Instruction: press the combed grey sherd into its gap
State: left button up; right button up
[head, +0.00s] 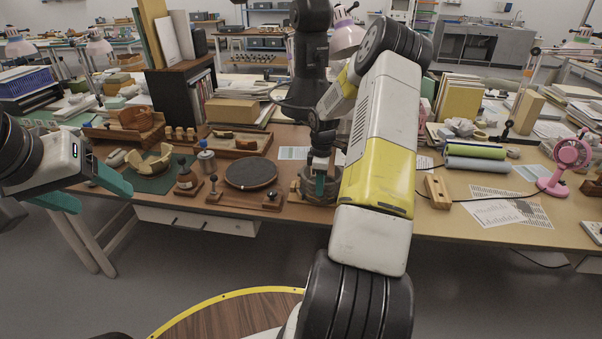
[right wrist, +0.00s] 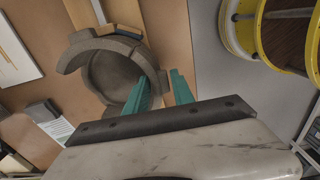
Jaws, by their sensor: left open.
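A grey clay vessel (head: 311,186) with an open, broken wall stands near the front edge of the table. From above, its curved wall (right wrist: 88,50) shows in the right wrist view. My right gripper (right wrist: 160,85) is at the vessel's rim, its teal fingers apart, one over the vessel and one outside it. I see no sherd clearly between them. I cannot make out the combed grey sherd for certain. In the head view my right arm hides part of the vessel. My left gripper (head: 88,192) is open and empty, left of the table's front edge.
A wooden block (head: 437,191), printed sheets (head: 505,210) and a pink fan (head: 567,165) are to the right.

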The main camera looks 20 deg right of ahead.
jog(key=shift+o, duration=1.2)
jog(key=shift+r, duration=3.95)
jog(key=shift+a, duration=0.1)
jog(key=s+a+r+m+t, duration=0.1)
jog(key=s+a+r+m, duration=0.2)
jog(key=s+a+r, duration=0.5)
jog(key=s+a+r+m+t, duration=0.25)
jog(key=a+r, duration=0.25)
jog(key=r, duration=0.7)
jog(key=s+a+r+m+t+y, duration=0.1)
jog(key=s+a, duration=0.3)
jog(key=s, duration=0.4)
jog(key=s+a+r+m+t+y, duration=0.1)
jog(key=s+a+r+m, duration=0.2)
jog(key=s, duration=0.6)
jog(key=a+m, duration=0.1)
jog(key=a, duration=0.1)
jog(key=shift+a+r+m, duration=0.2)
jog(key=shift+a+m, duration=0.1)
jog(key=shift+m, duration=0.05)
